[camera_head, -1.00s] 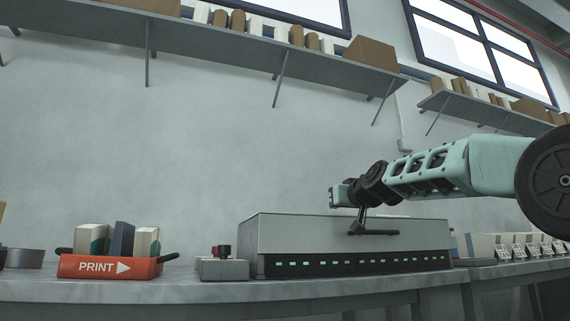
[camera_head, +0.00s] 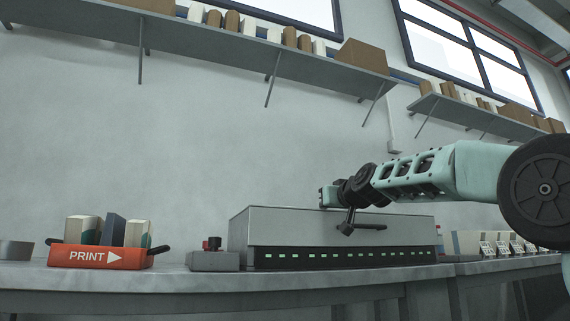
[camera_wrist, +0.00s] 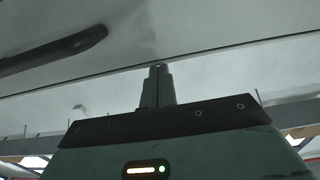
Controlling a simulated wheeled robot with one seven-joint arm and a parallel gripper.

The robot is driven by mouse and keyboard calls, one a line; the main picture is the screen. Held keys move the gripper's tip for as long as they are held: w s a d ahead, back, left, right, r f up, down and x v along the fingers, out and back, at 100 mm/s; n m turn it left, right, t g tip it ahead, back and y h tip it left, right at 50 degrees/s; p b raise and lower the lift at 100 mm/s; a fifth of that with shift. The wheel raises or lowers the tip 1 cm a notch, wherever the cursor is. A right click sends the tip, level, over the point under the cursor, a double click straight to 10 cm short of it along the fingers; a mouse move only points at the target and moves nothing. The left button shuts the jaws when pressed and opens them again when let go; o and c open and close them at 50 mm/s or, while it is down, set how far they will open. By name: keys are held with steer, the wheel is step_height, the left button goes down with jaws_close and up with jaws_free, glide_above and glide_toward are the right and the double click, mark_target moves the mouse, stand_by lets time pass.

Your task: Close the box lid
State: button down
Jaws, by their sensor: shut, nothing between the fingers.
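The grey box (camera_head: 290,228) stands on the bench in the head view. Its lid front carries a dark bar handle (camera_head: 362,227) and sits above a black base strip (camera_head: 340,257) with several small green lights. The lid looks down on the base, with no clear gap between them. My gripper (camera_head: 323,197) is at the lid's top edge, pointing left, with its fingers shut and empty. Whether it touches the lid is unclear. In the wrist view the shut fingertips (camera_wrist: 158,72) are near a seam beside a pale grey surface, with the dark handle (camera_wrist: 55,50) at upper left.
A small grey control box (camera_head: 213,262) with knobs sits directly left of the box. Several small white items (camera_head: 500,247) stand right. A wall shelf (camera_head: 240,45) hangs above.

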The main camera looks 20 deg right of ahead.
steer(key=s+b, duration=0.1)
steer(key=s, duration=0.8)
steer(key=shift+s+d+r+b, duration=0.15)
steer(key=shift+s+r+b, duration=0.05)
steer(key=shift+r+b, duration=0.15)
